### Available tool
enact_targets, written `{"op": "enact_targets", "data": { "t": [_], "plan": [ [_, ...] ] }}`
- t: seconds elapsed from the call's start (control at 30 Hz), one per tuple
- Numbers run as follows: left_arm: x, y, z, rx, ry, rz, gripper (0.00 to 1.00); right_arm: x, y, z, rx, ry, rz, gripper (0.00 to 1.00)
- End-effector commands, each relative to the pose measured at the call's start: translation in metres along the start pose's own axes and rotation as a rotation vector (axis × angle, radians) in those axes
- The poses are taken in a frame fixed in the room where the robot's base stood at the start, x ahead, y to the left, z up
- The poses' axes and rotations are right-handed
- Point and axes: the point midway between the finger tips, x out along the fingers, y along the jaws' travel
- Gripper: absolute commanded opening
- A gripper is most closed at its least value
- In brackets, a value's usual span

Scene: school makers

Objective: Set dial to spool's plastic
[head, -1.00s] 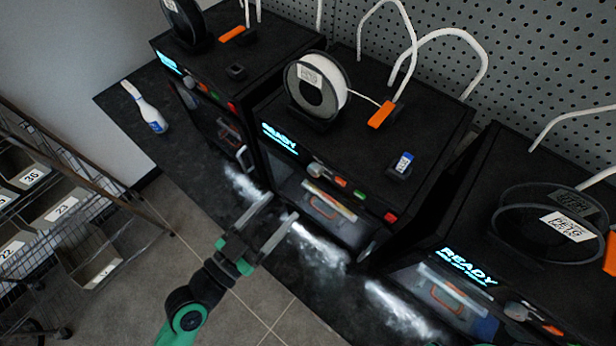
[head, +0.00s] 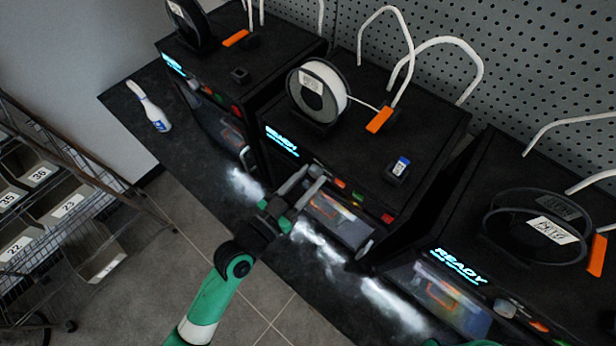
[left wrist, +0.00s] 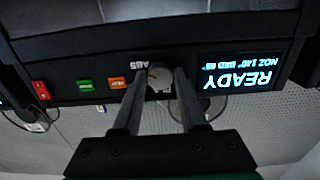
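The dial (left wrist: 158,78) is a pale round knob on the middle printer's front panel, with a red mark on it and the letters ABS beside it. My left gripper (head: 311,175) is open at that panel; in the left wrist view its fingers (left wrist: 160,90) stand on both sides of the dial, with slight gaps. In the head view the fingers hide the dial. The white spool (head: 318,90) stands upright on the middle printer (head: 360,150); its label is too small to read surely. My right gripper is out of view.
Beside the dial are an orange button (left wrist: 118,82), a green button (left wrist: 85,84), a red switch (left wrist: 41,90) and a READY screen (left wrist: 237,78). Other printers stand on both sides.

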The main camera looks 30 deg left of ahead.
Motion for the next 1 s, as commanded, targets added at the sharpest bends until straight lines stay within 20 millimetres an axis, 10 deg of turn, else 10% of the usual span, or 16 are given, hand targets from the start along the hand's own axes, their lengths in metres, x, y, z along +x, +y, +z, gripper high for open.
{"op": "enact_targets", "data": {
  "t": [0.2, 1.0],
  "plan": [
    [-0.0002, 0.0, 0.0, 0.0, 0.0, 0.0, 0.01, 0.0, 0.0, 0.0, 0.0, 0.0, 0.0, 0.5],
    [-0.0002, 0.0005, -0.0014, -0.289, 0.0, 0.0, 0.0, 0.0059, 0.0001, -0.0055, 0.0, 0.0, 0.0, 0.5]
  ]
}}
